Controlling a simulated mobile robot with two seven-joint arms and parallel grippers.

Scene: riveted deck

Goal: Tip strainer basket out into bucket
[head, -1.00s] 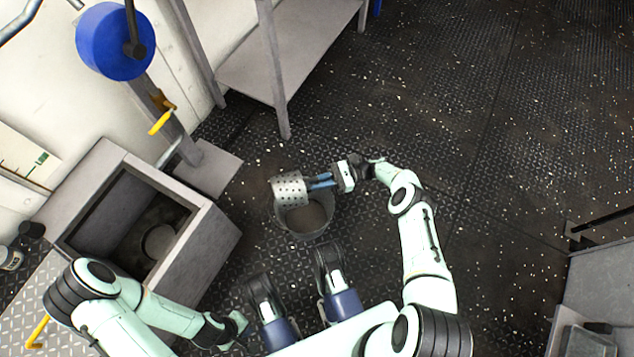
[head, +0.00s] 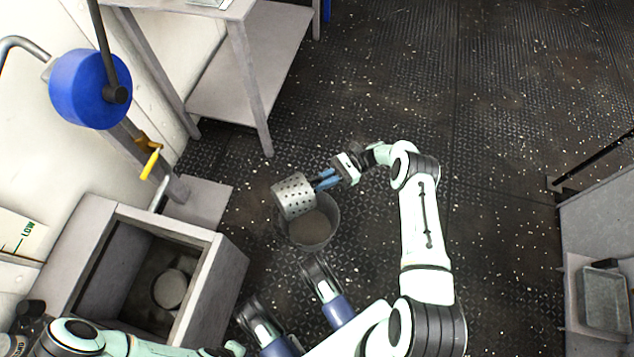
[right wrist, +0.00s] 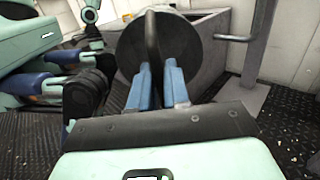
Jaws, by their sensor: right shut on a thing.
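The strainer basket (head: 292,197), a pale perforated metal cylinder, lies tilted on its side over the far left part of the bucket. My right gripper (head: 324,181) is shut on its handle from the right. In the right wrist view, the blue fingers (right wrist: 158,88) close around a dark upright handle, with a dark round end of the basket (right wrist: 190,45) behind. The bucket (head: 335,222) stands on the deck below, with a grey-brown inside. Whether anything is still in the basket is hidden. My left gripper (head: 235,348) barely shows at the bottom edge; its jaws are unclear.
An open grey box (head: 228,262) with a round opening inside stands at left. A blue wheel (head: 88,88) and yellow handle (head: 150,162) are above it. A grey shelf table (head: 257,100) stands behind. A bench with a tray (head: 604,300) is at right. The deck between is clear.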

